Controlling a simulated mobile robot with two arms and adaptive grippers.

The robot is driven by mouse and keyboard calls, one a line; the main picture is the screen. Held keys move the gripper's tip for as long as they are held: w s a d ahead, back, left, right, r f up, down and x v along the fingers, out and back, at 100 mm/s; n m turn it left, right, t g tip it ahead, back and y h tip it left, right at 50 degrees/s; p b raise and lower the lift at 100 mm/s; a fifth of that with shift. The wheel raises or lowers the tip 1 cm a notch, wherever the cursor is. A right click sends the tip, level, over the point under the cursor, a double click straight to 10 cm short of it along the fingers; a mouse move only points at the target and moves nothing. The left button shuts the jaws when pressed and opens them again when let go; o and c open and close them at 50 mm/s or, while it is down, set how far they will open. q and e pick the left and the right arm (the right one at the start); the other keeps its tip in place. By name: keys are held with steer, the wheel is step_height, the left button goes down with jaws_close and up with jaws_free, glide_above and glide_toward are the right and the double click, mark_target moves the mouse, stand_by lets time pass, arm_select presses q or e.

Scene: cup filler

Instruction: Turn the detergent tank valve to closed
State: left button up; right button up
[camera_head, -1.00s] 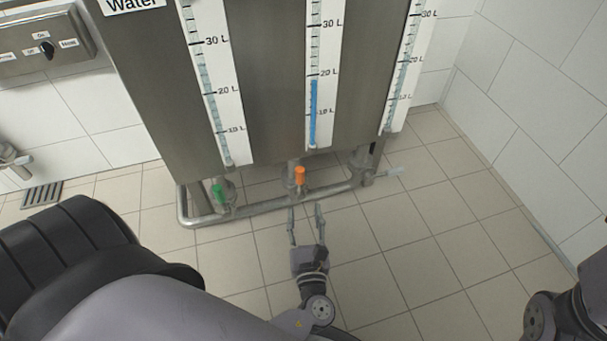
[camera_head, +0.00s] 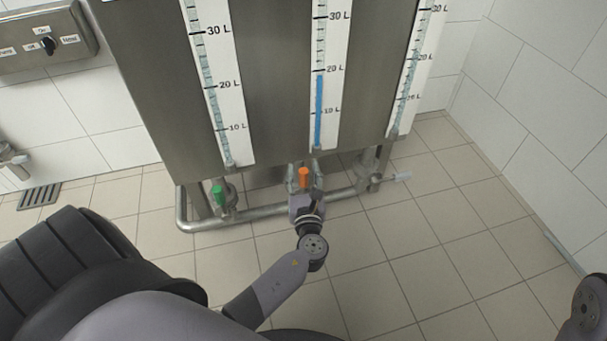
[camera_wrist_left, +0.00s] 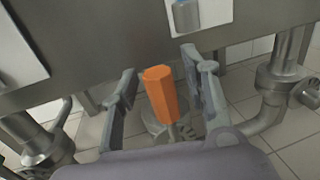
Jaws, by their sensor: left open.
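An orange valve handle (camera_head: 304,178) sits on the middle pipe outlet under the steel tank. It points upward, and in the wrist view the orange handle (camera_wrist_left: 161,92) leans slightly left. My left gripper (camera_head: 304,172) is at this handle. In the wrist view, the left gripper's two fingers (camera_wrist_left: 159,62) stand apart, one on each side of the handle, with gaps visible between. The gripper is open and partly hides the valve body in the head view. No label naming the tank's contents is readable. My right gripper is out of view.
A green valve handle (camera_head: 217,194) is to the left, and a pale handle (camera_head: 402,177) points sideways to the right. A steel pipe (camera_head: 258,211) runs low along the front. The middle gauge (camera_head: 320,110) shows a blue column. The tiled floor (camera_head: 420,250) at right is clear.

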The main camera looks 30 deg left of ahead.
arm_select(q)
steer(key=shift+c, duration=0.4)
jaws_close()
stand_by(0.4)
